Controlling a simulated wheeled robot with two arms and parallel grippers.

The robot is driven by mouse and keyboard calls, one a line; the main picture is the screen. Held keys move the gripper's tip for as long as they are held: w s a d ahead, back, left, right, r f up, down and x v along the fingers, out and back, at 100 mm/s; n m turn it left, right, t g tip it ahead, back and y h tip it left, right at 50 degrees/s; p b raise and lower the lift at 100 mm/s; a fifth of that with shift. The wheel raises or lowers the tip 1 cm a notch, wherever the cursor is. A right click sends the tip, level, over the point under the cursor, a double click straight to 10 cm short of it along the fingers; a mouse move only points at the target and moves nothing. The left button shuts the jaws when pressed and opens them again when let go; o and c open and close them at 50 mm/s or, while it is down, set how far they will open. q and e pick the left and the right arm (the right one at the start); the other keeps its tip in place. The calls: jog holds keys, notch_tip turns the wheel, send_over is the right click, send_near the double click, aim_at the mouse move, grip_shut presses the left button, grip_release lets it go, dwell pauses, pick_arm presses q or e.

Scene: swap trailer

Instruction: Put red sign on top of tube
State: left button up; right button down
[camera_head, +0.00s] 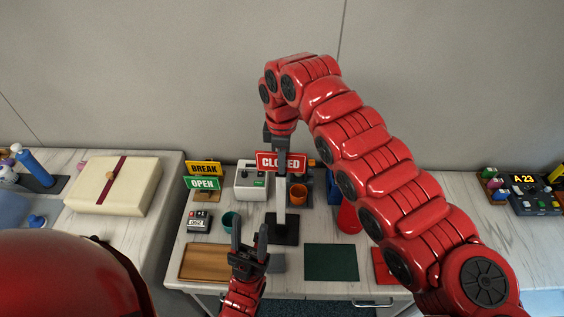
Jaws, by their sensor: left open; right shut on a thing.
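The red sign (270,160) reads CLOSED and is upright at the top of the tube. My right gripper (279,148) is shut on the sign from above and covers part of it. The tube (282,215) is a light upright post on a black base (285,229), standing near the middle of the table. The sign's lower edge is at the tube's top; I cannot tell whether they touch. My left gripper (249,242) is open and empty, in front of the tube and a little to the left, fingers pointing up.
Yellow BREAK (203,168) and green OPEN (201,183) signs stand left of a white device (251,181). A wooden board (205,263) and dark green mat (331,262) lie in front.

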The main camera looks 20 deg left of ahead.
jog(key=shift+c, duration=1.8)
grip_release()
jog(key=shift+r+p, duration=0.6)
jog(key=shift+r, duration=1)
jog(key=shift+r+p, duration=1.35)
jog(key=shift+r, duration=1.55)
